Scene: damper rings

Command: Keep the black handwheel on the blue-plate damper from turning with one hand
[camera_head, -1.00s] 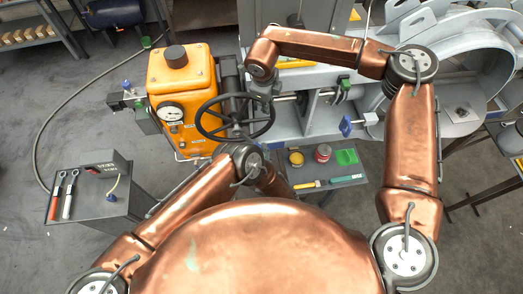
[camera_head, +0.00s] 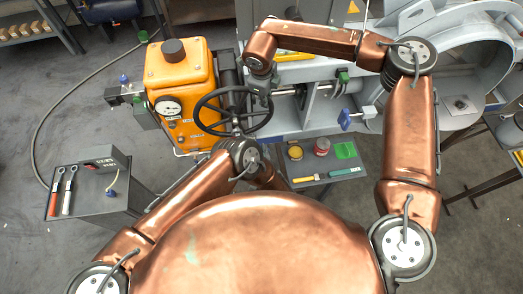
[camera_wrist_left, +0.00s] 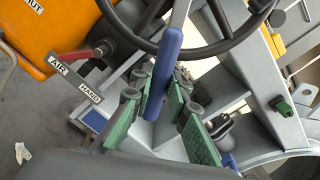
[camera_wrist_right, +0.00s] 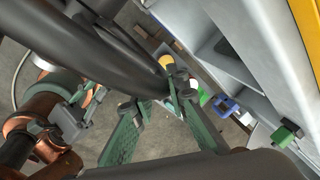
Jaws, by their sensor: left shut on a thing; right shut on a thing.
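The black handwheel (camera_head: 197,113) stands beside the orange actuator box (camera_head: 179,68) in the head view. My right gripper (camera_head: 262,98) is at its right side. In the right wrist view, the thick black rim (camera_wrist_right: 112,52) runs in between the green-padded fingers, which are shut on it. My left gripper (camera_wrist_left: 157,96) is below the wheel. In the left wrist view its green pads are closed on a blue handle (camera_wrist_left: 166,62). The handwheel rim (camera_wrist_left: 226,42) passes just beyond. A small blue plate (camera_wrist_left: 94,120) sits under the AIR/HAND label (camera_wrist_left: 76,80). My left fingertips are mostly hidden in the head view.
A red lever (camera_wrist_left: 75,54) is left of the blue handle. A tray (camera_head: 350,171) with jars and brushes lies right of my left arm. A grey cart (camera_head: 95,203) with red-handled and white-handled tools stands at left. Grey ductwork fills the right back.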

